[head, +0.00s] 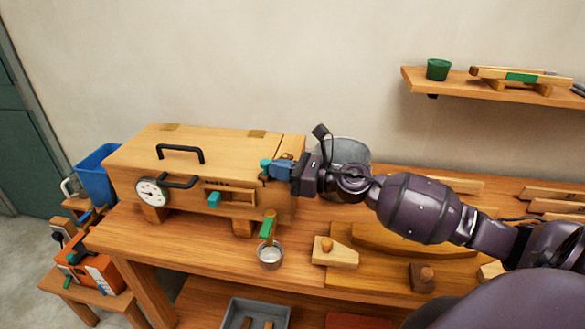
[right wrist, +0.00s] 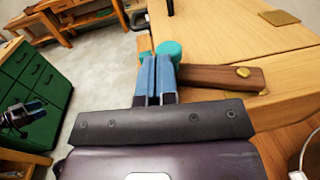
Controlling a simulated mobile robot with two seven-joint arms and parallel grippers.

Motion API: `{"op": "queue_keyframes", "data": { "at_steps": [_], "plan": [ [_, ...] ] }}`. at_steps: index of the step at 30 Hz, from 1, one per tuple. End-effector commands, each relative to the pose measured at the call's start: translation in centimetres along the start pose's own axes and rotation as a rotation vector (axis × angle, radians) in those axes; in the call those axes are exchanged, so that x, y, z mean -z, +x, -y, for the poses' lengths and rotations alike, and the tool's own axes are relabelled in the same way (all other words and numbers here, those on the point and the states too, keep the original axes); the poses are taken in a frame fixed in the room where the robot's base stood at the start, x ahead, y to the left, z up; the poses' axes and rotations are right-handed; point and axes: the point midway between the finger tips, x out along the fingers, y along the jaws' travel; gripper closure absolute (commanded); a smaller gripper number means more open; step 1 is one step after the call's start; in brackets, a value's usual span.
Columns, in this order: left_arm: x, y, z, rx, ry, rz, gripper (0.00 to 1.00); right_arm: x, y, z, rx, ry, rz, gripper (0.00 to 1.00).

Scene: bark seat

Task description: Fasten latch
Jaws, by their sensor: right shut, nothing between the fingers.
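The wooden box (head: 190,152) stands on the workbench with its lid down. At its front right corner is a latch, a dark wooden bar (right wrist: 215,80) with a brass pivot and a teal knob (right wrist: 168,50). The knob also shows in the head view (head: 265,163). My right gripper (head: 272,168) is at this corner; its blue fingers (right wrist: 158,65) are shut and empty. The fingertips are right by the knob and partly cover the latch; I cannot tell whether they touch. My left gripper is not seen in the head view.
A metal cup (head: 270,257) and a green-handled lever (head: 267,228) are below the box's right end. A grey bucket (head: 348,160) stands behind my right wrist. Wooden pieces (head: 335,252) lie to the right. A wall shelf (head: 450,82) is at upper right.

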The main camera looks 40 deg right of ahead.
Motion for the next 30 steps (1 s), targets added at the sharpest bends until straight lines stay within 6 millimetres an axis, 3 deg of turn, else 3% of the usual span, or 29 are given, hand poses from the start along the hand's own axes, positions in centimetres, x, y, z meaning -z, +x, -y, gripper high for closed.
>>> {"op": "queue_keyframes", "data": {
  "at_steps": [30],
  "plan": [
    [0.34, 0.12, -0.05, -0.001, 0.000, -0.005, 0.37, 0.00, 0.98, -0.05, 0.000, 0.001, 0.001, 1.00]
  ]
}}
